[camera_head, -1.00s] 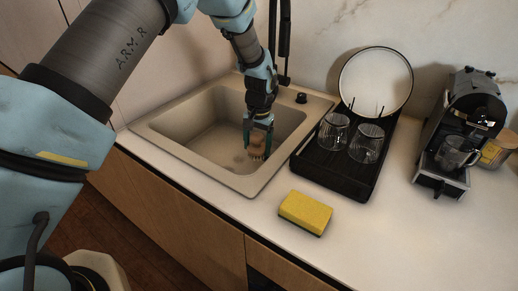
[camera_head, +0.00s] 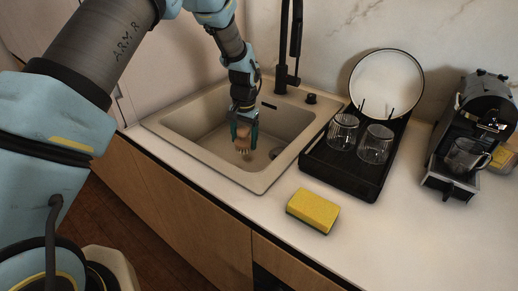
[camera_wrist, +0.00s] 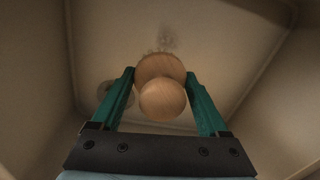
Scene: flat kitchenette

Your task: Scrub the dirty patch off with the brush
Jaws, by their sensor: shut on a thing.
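My gripper (camera_head: 245,136) is down inside the beige sink (camera_head: 183,152), shut on a wooden brush (camera_head: 242,143). In the wrist view, the brush's round wooden knob and head (camera_wrist: 163,99) sit between the green fingers of my gripper (camera_wrist: 163,92). The bristles point down toward the sink floor; whether they touch it I cannot tell. A faint dark dirty patch (camera_wrist: 166,41) shows on the sink floor just past the brush in the wrist view. In the head view, a small brownish mark (camera_head: 247,158) lies just below the brush.
The round drain (camera_head: 275,153) is right of the brush. A black faucet (camera_head: 291,50) stands behind the sink. A yellow sponge (camera_head: 313,211) lies on the counter in front. A black rack (camera_head: 340,176) with two glasses and a plate stands right, then a coffee machine (camera_head: 470,140).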

